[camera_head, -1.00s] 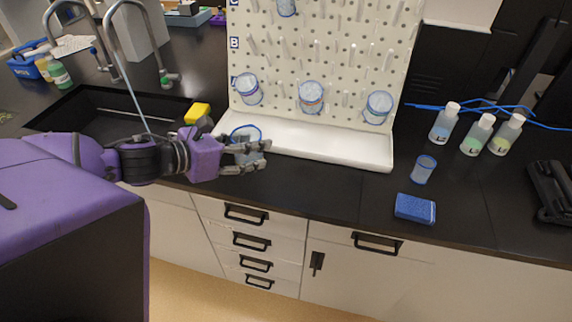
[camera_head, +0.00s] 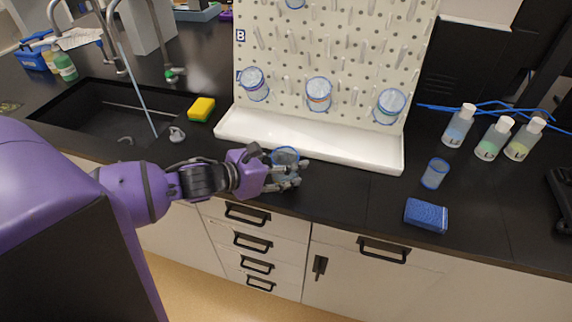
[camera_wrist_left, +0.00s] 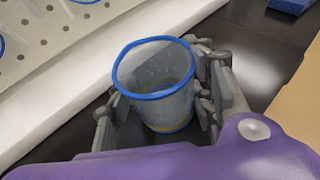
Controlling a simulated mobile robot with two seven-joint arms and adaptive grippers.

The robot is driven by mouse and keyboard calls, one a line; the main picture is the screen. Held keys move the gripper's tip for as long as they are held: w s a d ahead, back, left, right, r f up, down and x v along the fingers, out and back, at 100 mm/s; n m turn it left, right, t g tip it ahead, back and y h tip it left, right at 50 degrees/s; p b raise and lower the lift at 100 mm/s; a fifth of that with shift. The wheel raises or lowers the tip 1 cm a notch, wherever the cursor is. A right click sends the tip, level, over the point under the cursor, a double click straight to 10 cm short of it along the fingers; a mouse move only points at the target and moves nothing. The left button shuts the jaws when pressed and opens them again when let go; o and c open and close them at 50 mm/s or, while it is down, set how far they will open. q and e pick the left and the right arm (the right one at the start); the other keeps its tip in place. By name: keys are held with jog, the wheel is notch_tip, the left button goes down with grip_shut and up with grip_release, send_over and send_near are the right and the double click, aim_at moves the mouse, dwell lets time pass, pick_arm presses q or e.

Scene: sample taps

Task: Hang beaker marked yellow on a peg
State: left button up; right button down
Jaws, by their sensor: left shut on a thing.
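A clear beaker with a blue rim (camera_wrist_left: 158,95) stands between the fingers of my left gripper (camera_wrist_left: 165,105). A little yellow shows low on its wall in the left wrist view. In the head view this beaker (camera_head: 285,156) is upright at the counter, just in front of the pegboard's white tray. My left gripper (camera_head: 290,177) is shut on it. The pegboard (camera_head: 290,50) stands behind, with many pegs; several beakers hang on it, among them a left one (camera_head: 254,86), a middle one (camera_head: 319,95) and a right one (camera_head: 388,106). My right gripper is not in view.
The white tray (camera_head: 300,143) runs along the board's foot. A small beaker (camera_head: 434,173), a blue sponge (camera_head: 426,215) and labelled bottles (camera_head: 494,138) stand to the right. A yellow sponge (camera_head: 201,108) lies by the sink (camera_head: 100,110).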

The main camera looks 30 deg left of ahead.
pick_arm(q)
jog(key=shift+f, duration=0.15)
jog(key=o, duration=1.1)
jog(key=shift+r, duration=0.3)
jog(key=p+v, duration=0.1)
jog(key=v, duration=0.9)
jog(key=shift+s+a+r, duration=0.1)
jog(key=shift+s+r, duration=0.05)
jog(key=shift+s, duration=0.15)
jog(key=shift+s+a+r, duration=0.2)
jog(key=shift+s, duration=0.3)
